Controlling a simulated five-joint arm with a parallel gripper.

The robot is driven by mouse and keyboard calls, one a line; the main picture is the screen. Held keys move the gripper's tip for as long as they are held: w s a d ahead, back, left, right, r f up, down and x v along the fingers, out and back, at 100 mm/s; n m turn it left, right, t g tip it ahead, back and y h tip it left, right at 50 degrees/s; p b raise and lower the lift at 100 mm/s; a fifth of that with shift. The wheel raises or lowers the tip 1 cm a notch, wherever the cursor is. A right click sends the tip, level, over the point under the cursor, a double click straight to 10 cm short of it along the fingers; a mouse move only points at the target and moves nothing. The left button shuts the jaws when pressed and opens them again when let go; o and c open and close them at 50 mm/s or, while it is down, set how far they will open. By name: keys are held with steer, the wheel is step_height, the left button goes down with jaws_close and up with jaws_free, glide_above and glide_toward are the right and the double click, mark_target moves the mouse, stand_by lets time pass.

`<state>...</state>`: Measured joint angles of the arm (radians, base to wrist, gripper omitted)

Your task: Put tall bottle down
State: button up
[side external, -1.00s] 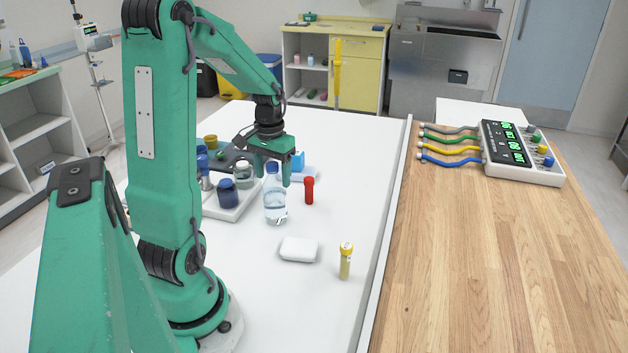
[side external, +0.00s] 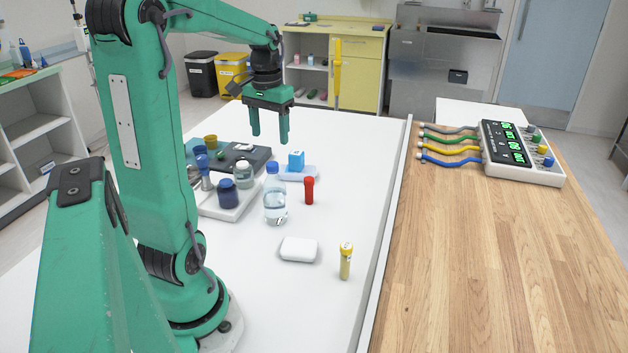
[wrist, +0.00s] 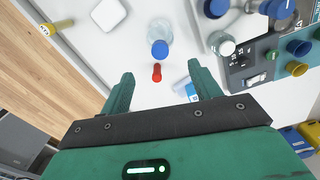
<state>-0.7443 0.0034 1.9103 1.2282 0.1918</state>
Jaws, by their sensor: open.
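The tall bottle (side external: 275,200) is clear with a blue cap. My gripper (side external: 270,140) is open and empty. It hangs above and behind the bottle, clear of it. In the wrist view both fingers of my gripper (wrist: 160,82) are apart with nothing held between them.
A red-capped tube (side external: 309,190) stands right of the bottle. A white tray (side external: 232,208) with jars is at its left, and a blue box (side external: 296,160) is behind. A white block (side external: 298,249) and a yellow-capped tube (side external: 346,261) are nearer. The table's right strip is clear.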

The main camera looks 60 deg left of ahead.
steer(key=shift+r, duration=0.2)
stand_by(0.5)
steer(key=shift+d, duration=0.25)
steer(key=s+d+m+t, duration=0.2)
steer(key=d+m, duration=0.1)
steer(key=d, duration=0.9)
steer(key=s+d+m+t, duration=0.2)
steer(key=d+m+t, duration=0.1)
steer(key=d, duration=0.9)
steer(key=shift+r+t, duration=0.15)
steer(key=shift+t, duration=0.15)
